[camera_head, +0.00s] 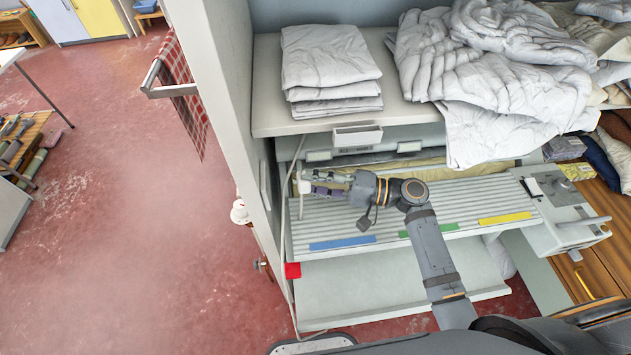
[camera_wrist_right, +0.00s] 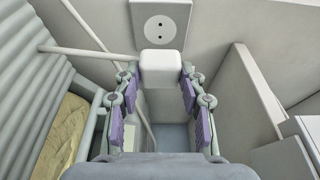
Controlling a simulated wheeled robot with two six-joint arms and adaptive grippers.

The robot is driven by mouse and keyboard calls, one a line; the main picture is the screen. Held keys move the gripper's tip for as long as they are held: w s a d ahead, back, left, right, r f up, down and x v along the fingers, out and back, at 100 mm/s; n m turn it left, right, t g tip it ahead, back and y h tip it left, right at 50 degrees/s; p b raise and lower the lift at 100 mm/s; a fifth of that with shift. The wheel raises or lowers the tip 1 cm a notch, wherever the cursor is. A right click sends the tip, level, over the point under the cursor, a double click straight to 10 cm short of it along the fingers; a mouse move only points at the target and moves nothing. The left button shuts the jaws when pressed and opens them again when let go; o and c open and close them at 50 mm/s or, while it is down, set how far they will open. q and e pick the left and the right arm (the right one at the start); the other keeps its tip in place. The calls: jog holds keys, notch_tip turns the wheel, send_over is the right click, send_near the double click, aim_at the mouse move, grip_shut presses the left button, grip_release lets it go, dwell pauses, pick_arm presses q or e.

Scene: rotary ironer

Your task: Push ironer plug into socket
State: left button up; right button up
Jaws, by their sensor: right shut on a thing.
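The white ironer plug (camera_wrist_right: 161,68) sits between the purple-padded fingers of my right gripper (camera_wrist_right: 159,82) in the right wrist view. The gripper is shut on it. The pale wall socket (camera_wrist_right: 161,24) is just beyond the plug, its two holes visible above the plug's top edge. The plug looks apart from the holes, but the exact gap cannot be told. In the head view, my right gripper (camera_head: 328,188) reaches left over the ribbed ironer board (camera_head: 420,215), with the plug (camera_head: 304,187) at its tip. The socket cannot be made out there. My left gripper is not in view.
A pale cable (camera_head: 297,165) runs along the cabinet side panel (camera_head: 235,110) near the gripper. A shelf above holds folded white cloths (camera_head: 328,62) and a pile of linen (camera_head: 490,75). In the wrist view, a side wall (camera_wrist_right: 255,90) stands to the right.

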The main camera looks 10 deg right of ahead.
aim_at(301, 184)
jog(key=shift+w+a, duration=0.2)
jog(key=shift+a, duration=0.35)
jog(key=shift+s+a+r+p, duration=0.15)
jog(key=shift+a+p, duration=0.25)
jog(key=shift+a, duration=0.55)
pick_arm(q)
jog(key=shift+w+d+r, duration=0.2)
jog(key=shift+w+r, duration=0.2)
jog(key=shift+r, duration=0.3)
pick_arm(e)
jog(key=shift+a, duration=1.25)
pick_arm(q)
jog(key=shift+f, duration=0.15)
pick_arm(e)
jog(key=shift+a, duration=0.5)
jog(key=o, duration=1.2)
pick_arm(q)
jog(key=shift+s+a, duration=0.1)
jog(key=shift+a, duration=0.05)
pick_arm(e)
jog(key=shift+d+f, duration=0.1)
jog(key=shift+f, duration=0.1)
